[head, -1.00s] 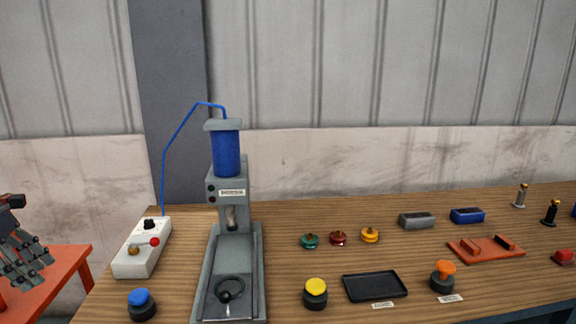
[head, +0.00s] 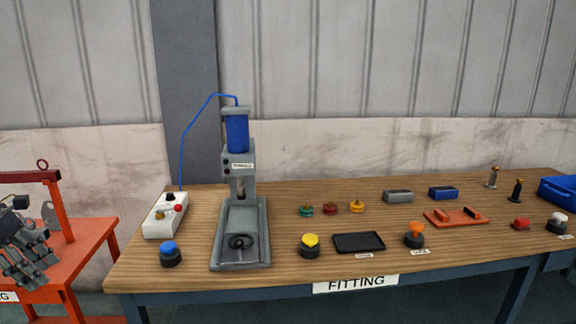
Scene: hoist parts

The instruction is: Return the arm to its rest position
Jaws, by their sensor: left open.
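My left gripper (head: 28,258) shows at the left edge of the head view. It is open and empty, in front of the orange stand. It is apart from the wooden bench. My right arm and gripper are not in this view.
The fitting bench (head: 300,270) holds a grey press (head: 241,205), a white control box (head: 165,215), a blue button (head: 169,250), a yellow button (head: 310,243), a black tray (head: 358,242) and an orange fixture (head: 457,217). An orange stand (head: 95,235) is at left, a blue bin (head: 560,190) at right.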

